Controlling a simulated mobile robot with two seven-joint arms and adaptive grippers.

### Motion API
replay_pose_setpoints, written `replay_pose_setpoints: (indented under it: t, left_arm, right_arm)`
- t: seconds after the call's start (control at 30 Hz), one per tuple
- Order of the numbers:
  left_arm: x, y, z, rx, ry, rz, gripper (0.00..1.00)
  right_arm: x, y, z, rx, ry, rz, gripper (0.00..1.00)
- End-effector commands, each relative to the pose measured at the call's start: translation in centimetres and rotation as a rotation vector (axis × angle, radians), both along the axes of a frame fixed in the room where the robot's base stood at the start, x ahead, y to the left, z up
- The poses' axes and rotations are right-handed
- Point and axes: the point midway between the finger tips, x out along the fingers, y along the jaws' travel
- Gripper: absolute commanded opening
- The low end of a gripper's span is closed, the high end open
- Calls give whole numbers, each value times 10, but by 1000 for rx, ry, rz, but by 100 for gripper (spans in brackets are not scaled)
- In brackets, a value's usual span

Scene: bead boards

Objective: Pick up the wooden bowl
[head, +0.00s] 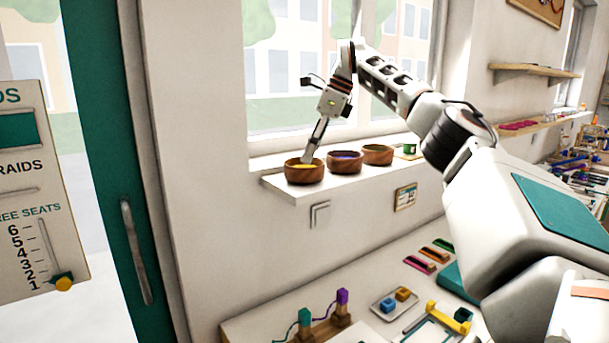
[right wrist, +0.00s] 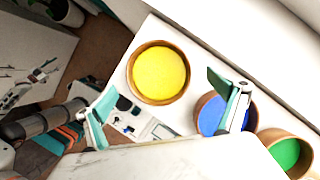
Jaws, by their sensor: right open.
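Three wooden bowls stand in a row on the white windowsill ledge (head: 290,189). The yellow-filled bowl (head: 304,175) is at the left end. The blue-filled bowl (head: 345,163) is in the middle, and the green-filled bowl (head: 377,154) is at the right. My right gripper (head: 309,157) reaches down at the yellow-filled bowl. In the right wrist view, its fingers (right wrist: 163,85) are spread wide and empty, with the yellow-filled bowl (right wrist: 159,72) between and beyond them. One finger overlaps the blue-filled bowl (right wrist: 212,114) in that view. I cannot tell whether a finger touches a bowl.
A small green item (head: 409,149) sits on the ledge beyond the bowls. The window and wall rise close behind. Below is a table with a teal and a purple post (head: 342,297) and a small tray (head: 382,306) of blocks. A green-framed door (head: 118,150) is at the left.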

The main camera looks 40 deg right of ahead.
Motion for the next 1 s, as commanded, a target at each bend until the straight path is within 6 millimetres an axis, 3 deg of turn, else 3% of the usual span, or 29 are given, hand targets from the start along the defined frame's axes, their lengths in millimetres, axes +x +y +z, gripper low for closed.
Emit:
replay_pose_setpoints:
  t: [0.27,0.57,0.73,1.0]
  left_arm:
    - [1,0,0,1,-1,0,40]
    - [8,-4,5,-10,-14,6,40]
    - [8,-6,5,-14,-14,8,40]
    - [6,-6,4,-12,-10,5,40]
  right_arm:
    - [10,12,-34,-2,1,2,95]
    - [12,13,-37,-1,-1,1,95]
    - [12,13,-37,-2,0,1,51]
    - [12,14,-37,-1,1,1,51]
